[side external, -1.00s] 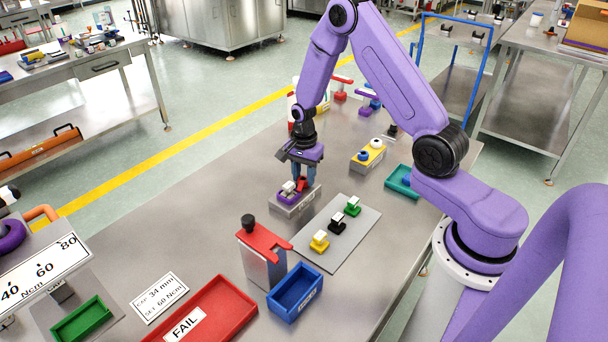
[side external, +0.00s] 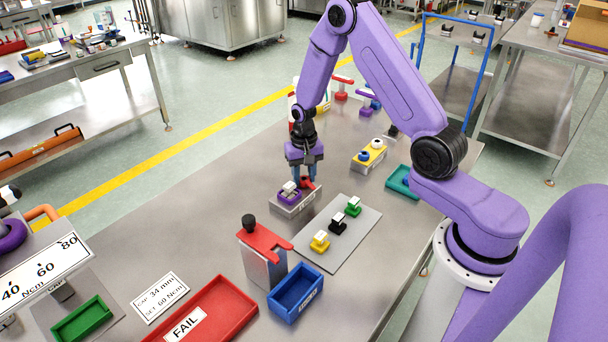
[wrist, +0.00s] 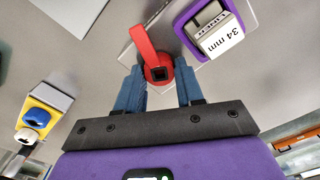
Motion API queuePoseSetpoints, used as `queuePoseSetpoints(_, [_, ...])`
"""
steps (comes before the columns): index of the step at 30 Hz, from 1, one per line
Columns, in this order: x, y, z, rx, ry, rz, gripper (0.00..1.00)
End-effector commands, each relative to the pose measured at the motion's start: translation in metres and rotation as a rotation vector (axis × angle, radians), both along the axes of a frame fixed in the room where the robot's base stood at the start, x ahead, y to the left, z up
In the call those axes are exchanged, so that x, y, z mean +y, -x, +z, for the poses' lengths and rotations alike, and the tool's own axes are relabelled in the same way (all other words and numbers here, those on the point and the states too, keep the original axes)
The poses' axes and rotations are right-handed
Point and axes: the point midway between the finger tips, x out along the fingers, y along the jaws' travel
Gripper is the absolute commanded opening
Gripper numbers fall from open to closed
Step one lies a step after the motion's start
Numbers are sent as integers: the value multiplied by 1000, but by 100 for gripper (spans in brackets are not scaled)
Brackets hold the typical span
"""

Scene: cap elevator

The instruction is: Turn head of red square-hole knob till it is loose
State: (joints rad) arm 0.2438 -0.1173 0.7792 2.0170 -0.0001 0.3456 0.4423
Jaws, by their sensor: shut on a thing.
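The red square-hole knob (wrist: 160,68) shows in the wrist view as a round head with a dark square hole and an arm reaching to the upper left. It sits at the edge of a grey metal block (side external: 293,207), also seen in the side view (side external: 308,184). My gripper (wrist: 158,84) has its two blue fingers on either side of the knob's head, shut on it. In the side view my gripper (side external: 306,178) points down over the block. Beside the knob is a purple ring (side external: 284,198) around a grey piece labelled 34 mm (wrist: 216,36).
A grey plate (side external: 337,243) with yellow, black and green knobs lies in front to the right. A yellow block (side external: 366,160) and a teal tray (side external: 402,182) stand further right. A red-topped stand (side external: 262,262) and blue bin (side external: 295,292) are nearer the camera.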

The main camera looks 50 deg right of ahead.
Motion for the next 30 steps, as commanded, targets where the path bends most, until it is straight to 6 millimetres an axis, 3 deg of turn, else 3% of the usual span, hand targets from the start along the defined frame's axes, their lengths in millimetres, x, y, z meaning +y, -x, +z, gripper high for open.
queuePoseSetpoints(21, [1, -1, 1, -1, 0, 74, 6])
queuePoseSetpoints(22, [1, -1, 1, -1, 0, 74, 47])
queuePoseSetpoints(23, [1, -1, 1, -1, 0, 74, 56])
queuePoseSetpoints(24, [1, -1, 1, -1, 0, 74, 61])
queuePoseSetpoints(30, [1, 0, 0, -1, 1, 72, 61])
